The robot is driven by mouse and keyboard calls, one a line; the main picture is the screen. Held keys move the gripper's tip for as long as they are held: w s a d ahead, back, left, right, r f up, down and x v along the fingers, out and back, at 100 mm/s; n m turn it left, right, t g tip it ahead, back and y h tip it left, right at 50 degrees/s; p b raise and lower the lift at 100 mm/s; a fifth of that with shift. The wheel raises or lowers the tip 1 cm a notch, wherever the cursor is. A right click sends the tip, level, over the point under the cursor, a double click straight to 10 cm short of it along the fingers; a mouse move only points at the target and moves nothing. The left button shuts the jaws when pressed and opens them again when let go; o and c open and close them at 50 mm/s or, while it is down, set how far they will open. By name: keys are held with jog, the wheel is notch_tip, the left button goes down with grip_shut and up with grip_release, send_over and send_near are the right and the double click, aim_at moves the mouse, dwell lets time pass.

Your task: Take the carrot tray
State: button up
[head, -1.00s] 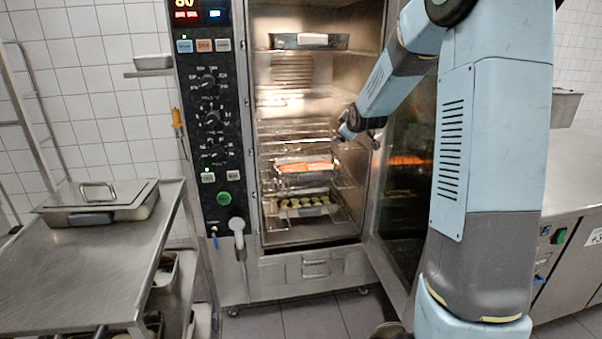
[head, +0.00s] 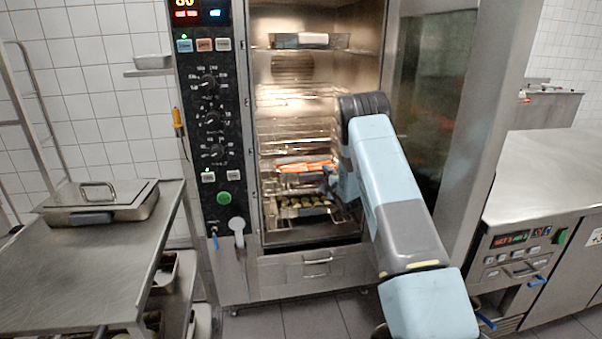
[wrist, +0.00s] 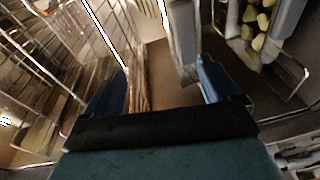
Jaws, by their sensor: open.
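The carrot tray (head: 290,171), a shallow tray heaped with orange carrots, sits on a middle rack in the open oven in the head view. My arm reaches in from the right, and my gripper is mostly hidden beside the tray's right end. In the wrist view my gripper (wrist: 162,70) is open, with two blue fingers apart. A grey bar-like part (wrist: 184,42) stands between or just beyond the fingers, nearer the right one. I cannot tell whether it belongs to the carrot tray or whether a finger touches it.
A tray of green-yellow vegetables (head: 290,212) is below the carrots; similar pieces (wrist: 258,25) show in the wrist view. Wire racks (wrist: 35,50) line the left there. A top-shelf tray (head: 309,41), the oven door (head: 427,100) and a left steel table (head: 110,270) with a lidded pan surround.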

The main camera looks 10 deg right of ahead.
jog(key=n+y, duration=0.1)
jog(key=n, duration=0.1)
send_near(312, 180)
jog(key=shift+t, duration=0.3)
jog(key=x, duration=0.6)
jog(key=shift+a+r, duration=0.1)
jog(key=shift+r, duration=0.2)
jog(key=shift+f+x, duration=0.2)
jog(key=shift+x, duration=0.9)
jog(key=shift+f+x, duration=0.2)
jog(key=shift+x, duration=0.9)
jog(key=shift+w, duration=0.45)
jog(key=shift+s+f, duration=0.1)
jog(key=shift+f, duration=0.05)
jog(key=c, duration=1.6)
